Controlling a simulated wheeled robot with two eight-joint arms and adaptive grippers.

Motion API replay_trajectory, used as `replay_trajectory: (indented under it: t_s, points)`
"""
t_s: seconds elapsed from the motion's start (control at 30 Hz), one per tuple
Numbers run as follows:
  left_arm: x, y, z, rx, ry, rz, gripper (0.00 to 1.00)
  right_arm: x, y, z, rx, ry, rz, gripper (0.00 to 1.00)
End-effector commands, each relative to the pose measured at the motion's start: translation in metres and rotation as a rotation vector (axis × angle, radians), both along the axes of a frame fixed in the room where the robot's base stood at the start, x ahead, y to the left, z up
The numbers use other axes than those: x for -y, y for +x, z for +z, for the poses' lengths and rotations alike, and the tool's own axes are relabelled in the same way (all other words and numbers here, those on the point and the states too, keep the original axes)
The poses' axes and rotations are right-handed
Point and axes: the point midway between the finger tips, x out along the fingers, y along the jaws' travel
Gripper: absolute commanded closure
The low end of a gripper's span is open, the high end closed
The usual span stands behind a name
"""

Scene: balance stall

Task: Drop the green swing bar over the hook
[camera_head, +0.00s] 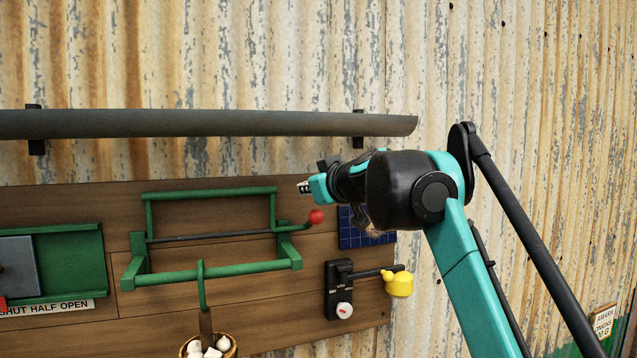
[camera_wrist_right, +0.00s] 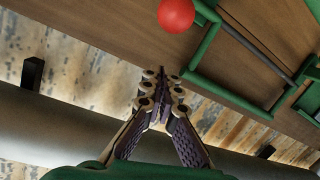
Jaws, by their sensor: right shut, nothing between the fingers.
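A green U-shaped frame, which looks like the swing bar (camera_head: 210,193), stands up on the brown wooden board above a thicker green rail (camera_head: 215,274). A dark rod (camera_head: 215,236) runs across it and ends at a red ball (camera_head: 316,216). A green hook-shaped piece (camera_head: 202,285) shows at the rail's middle, above a basket. My right gripper (camera_head: 304,187) is shut and empty, just right of the frame's upper corner and above the red ball. In the right wrist view its fingertips (camera_wrist_right: 162,82) meet below the red ball (camera_wrist_right: 176,15). My left gripper is out of view.
A grey pipe (camera_head: 200,123) runs across the wall above the board. A basket of white pieces (camera_head: 222,347) hangs below, and a green sliding panel (camera_head: 80,262) is left.

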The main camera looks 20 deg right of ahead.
Motion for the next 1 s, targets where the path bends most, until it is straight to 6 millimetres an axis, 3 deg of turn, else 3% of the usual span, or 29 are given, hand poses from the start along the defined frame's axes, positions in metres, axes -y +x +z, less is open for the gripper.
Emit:
replay_trajectory:
  t_s: [0.07, 0.4, 1.0]
  points:
    - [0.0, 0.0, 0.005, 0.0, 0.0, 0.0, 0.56, -0.002, 0.015, -0.002, 0.0, 0.0, 0.001, 1.0]
    - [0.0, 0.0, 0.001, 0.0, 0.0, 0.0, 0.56, 0.01, -0.006, -0.033, -0.001, 0.001, 0.0, 1.0]
    - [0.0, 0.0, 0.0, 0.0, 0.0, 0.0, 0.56, 0.011, -0.009, -0.038, 0.0, 0.0, 0.0, 1.0]
